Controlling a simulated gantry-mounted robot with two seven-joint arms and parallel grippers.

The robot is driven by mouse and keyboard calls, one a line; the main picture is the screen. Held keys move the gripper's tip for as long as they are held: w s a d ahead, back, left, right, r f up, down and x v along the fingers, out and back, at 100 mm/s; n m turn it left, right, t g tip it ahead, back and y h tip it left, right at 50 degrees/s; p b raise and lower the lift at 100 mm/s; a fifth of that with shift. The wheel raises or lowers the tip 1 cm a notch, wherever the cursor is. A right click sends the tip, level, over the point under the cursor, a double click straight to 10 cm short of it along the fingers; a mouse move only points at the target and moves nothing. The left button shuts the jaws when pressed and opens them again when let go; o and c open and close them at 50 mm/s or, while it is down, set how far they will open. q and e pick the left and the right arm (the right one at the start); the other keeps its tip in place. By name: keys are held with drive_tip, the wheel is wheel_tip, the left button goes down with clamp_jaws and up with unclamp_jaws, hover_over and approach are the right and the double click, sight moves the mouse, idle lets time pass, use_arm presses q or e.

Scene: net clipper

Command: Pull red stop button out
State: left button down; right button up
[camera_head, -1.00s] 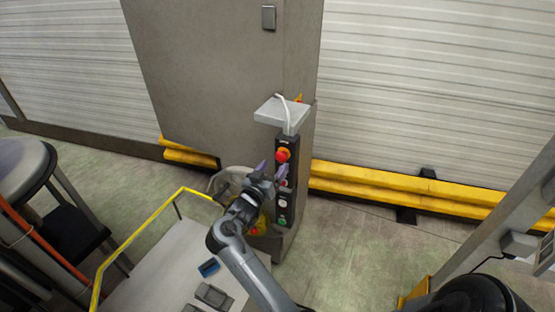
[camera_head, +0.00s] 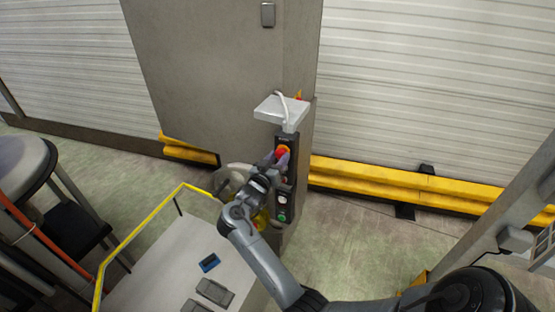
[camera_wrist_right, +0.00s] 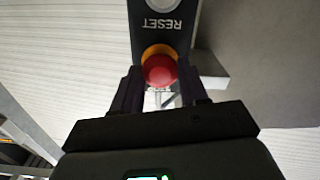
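The red stop button (camera_head: 281,151) sits on a yellow base at the top of a dark control panel (camera_head: 283,209) on a grey post. In the right wrist view the red button (camera_wrist_right: 160,71) lies between the two dark fingers of my right gripper (camera_wrist_right: 158,92). The fingers are apart, one on each side of the button, with a narrow gap visible; contact cannot be told. In the head view my right gripper (camera_head: 274,160) is at the button and covers part of it. My left gripper is not in view.
The panel has more buttons below, including a white one (camera_head: 282,200) and a green one (camera_head: 282,217). A grey shelf (camera_head: 281,110) juts out above the button. A yellow rail (camera_head: 140,237) borders the platform at left. Yellow barriers (camera_head: 400,182) run along the right wall.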

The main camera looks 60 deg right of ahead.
clamp_jaws()
drive_tip(key=shift+a+r, duration=0.1)
drive_tip(key=shift+a, duration=0.6)
drive_tip(key=o, duration=0.8)
unclamp_jaws()
drive_tip(key=shift+s, duration=0.1)
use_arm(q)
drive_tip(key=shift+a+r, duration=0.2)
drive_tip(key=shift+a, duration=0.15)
